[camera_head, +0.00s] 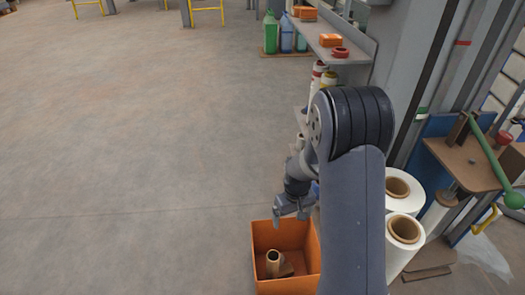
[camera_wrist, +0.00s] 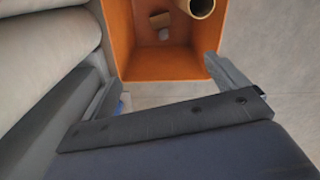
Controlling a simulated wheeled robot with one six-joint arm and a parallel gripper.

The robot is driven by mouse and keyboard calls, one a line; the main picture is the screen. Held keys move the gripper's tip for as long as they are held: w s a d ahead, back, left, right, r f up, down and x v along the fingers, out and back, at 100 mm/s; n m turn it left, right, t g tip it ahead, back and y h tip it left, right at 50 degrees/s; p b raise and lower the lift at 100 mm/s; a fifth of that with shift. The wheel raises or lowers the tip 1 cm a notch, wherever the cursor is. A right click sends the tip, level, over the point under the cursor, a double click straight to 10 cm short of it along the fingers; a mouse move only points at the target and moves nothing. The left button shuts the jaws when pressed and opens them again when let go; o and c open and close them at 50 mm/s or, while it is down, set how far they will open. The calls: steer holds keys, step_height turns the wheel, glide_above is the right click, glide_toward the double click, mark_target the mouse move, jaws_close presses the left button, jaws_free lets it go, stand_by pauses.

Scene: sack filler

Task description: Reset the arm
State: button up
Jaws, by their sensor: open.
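My arm reaches forward and bends down at its elbow in the head view. My gripper (camera_head: 291,212) hangs above the back edge of an orange bin (camera_head: 303,284). In the wrist view, the two fingers of my gripper (camera_wrist: 158,95) stand wide apart with nothing between them. The orange bin (camera_wrist: 165,67) lies beyond the fingertips in that view. A cardboard tube (camera_head: 273,262) and small scraps lie inside the bin, apart from my gripper. The tube's open end also shows in the wrist view (camera_wrist: 202,8).
White film rolls (camera_head: 404,230) stand right of my arm, close to it. A machine with a brown plate (camera_head: 465,165) and green lever (camera_head: 488,150) is at the right. A shelf (camera_head: 335,45) holds an orange box and red tape. The floor at the left is clear.

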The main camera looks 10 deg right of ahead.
step_height(320, 180, down, 9)
steer(key=b, duration=0.3)
step_height(320, 180, up, 4)
steer(key=p, duration=0.3)
steer(key=shift+r, duration=0.25)
steer(key=shift+f, duration=0.15)
